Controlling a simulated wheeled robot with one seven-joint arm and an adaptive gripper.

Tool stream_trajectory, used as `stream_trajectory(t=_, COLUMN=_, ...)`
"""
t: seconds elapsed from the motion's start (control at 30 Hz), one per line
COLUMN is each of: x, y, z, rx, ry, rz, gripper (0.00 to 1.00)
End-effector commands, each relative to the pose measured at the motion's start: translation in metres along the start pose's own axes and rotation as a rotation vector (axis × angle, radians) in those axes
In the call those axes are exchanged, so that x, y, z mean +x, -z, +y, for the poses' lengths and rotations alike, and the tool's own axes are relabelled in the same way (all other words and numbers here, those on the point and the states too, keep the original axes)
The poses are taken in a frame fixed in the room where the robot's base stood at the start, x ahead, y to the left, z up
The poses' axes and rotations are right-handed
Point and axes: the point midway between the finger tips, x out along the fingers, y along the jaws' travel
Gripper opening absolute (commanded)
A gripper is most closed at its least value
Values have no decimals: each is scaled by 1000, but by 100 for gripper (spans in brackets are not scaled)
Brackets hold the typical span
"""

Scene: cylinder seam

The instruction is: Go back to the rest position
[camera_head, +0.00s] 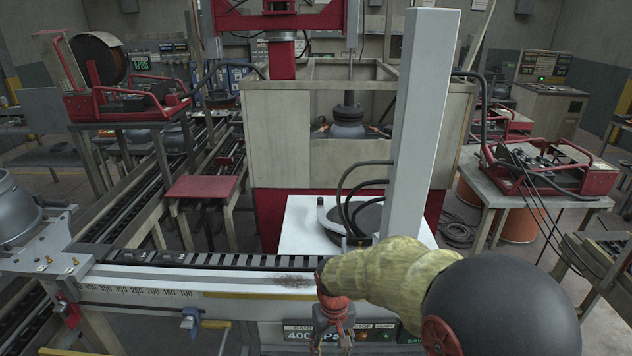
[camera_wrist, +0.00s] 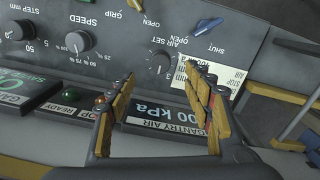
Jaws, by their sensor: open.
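My gripper (camera_head: 336,325) hangs at the end of my yellow-sleeved arm, at the bottom middle of the head view. It is in front of a control panel (camera_head: 270,335) on the long bench. In the wrist view my gripper (camera_wrist: 162,80) has its two yellow-padded fingers apart, with nothing between them. The panel appears upside down there. A SPEED knob (camera_wrist: 78,41), an AIR SET knob (camera_wrist: 160,62), a blue OPEN/SHUT lever (camera_wrist: 208,25) and a GANTRY AIR kPa display (camera_wrist: 160,117) show on it. I cannot tell whether the fingertips touch the panel.
A long rail with a printed scale (camera_head: 140,292) runs across in front of me. A tall pale post (camera_head: 425,120) stands behind my arm. A grey cylinder (camera_head: 18,212) sits in a fixture at the left. A red stool (camera_head: 202,187) and red machine (camera_head: 545,165) stand farther back.

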Motion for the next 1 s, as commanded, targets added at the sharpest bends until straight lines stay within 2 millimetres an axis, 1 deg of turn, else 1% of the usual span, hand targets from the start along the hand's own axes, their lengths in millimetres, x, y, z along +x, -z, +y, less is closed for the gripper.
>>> stream_trajectory(t=0.03, x=5, y=-12, z=1, rx=-4, ry=-1, rz=-24, gripper=51)
stream_trajectory(t=0.07, x=6, y=-21, z=1, rx=-7, ry=-2, rz=-39, gripper=51)
stream_trajectory(t=0.13, x=-5, y=-40, z=3, rx=-12, ry=-2, rz=-45, gripper=51)
stream_trajectory(t=0.2, x=-22, y=-58, z=9, rx=-8, ry=-1, rz=-33, gripper=51)
stream_trajectory(t=0.37, x=-59, y=-94, z=25, rx=15, ry=2, rz=21, gripper=51)
stream_trajectory(t=0.5, x=-92, y=-130, z=40, rx=50, ry=1, rz=99, gripper=51)
stream_trajectory(t=0.7, x=-128, y=-180, z=60, rx=112, ry=-9, rz=238, gripper=51)
stream_trajectory(t=0.83, x=-147, y=-205, z=71, rx=158, ry=-21, rz=342, gripper=51)
stream_trajectory(t=0.9, x=-156, y=-215, z=75, rx=180, ry=-30, rz=395, gripper=51)
stream_trajectory(t=1.0, x=-169, y=-223, z=81, rx=206, ry=-41, rz=461, gripper=51)
